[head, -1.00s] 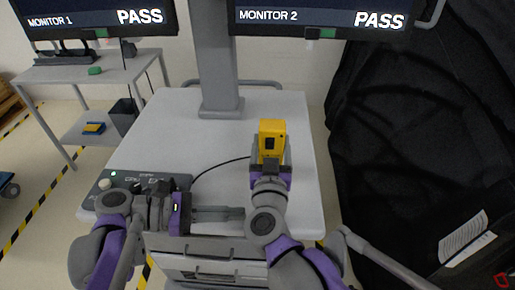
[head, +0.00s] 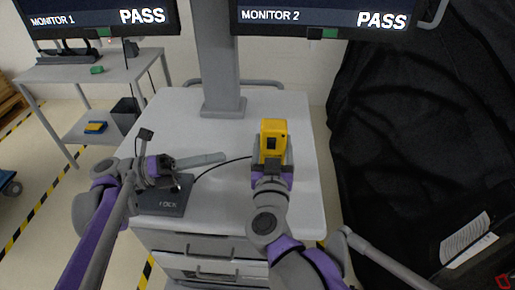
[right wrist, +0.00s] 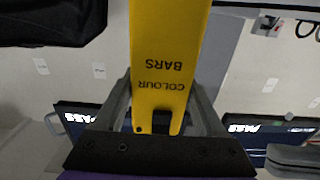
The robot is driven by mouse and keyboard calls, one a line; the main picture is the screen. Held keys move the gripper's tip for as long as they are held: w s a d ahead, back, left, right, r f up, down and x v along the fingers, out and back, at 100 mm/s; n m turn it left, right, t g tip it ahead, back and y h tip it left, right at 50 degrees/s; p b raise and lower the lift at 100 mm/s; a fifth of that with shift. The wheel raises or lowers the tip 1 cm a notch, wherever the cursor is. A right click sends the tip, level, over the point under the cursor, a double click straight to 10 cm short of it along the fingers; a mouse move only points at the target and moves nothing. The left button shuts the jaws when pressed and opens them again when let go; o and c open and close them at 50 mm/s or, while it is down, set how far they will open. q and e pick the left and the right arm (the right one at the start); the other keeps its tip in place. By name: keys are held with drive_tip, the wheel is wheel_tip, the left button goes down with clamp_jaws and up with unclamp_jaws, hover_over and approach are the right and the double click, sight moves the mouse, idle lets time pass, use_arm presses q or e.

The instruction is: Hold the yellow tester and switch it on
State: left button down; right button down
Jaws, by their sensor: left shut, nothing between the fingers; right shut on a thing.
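The yellow tester (head: 274,128) stands upright above the cart top, with a dark patch on the face toward me. In the right wrist view the tester (right wrist: 168,45) shows the words COLOUR BARS upside down. My right gripper (head: 271,158) is shut on its lower part, one finger on each side. My left gripper (head: 222,158) is shut and empty, to the left of the tester and apart from it, its fingers pointing right. I cannot make out the switch or its position.
A dark control box (head: 163,206) marked LOCK lies under my left arm, partly hidden. A black cable (head: 212,169) runs from its side toward the tester. The cart top (head: 180,115) is clear behind. A monitor column (head: 219,60) stands at the back; black drapes (head: 410,120) hang right.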

use_arm(q)
drive_tip(key=x, duration=1)
drive_tip(key=shift+w, duration=0.1)
drive_tip(key=shift+w+r, duration=0.4)
drive_tip(key=r+v, duration=0.1)
drive_tip(key=v, duration=0.9)
drive_tip(key=shift+s+f, duration=0.15)
drive_tip(key=shift+s, duration=0.1)
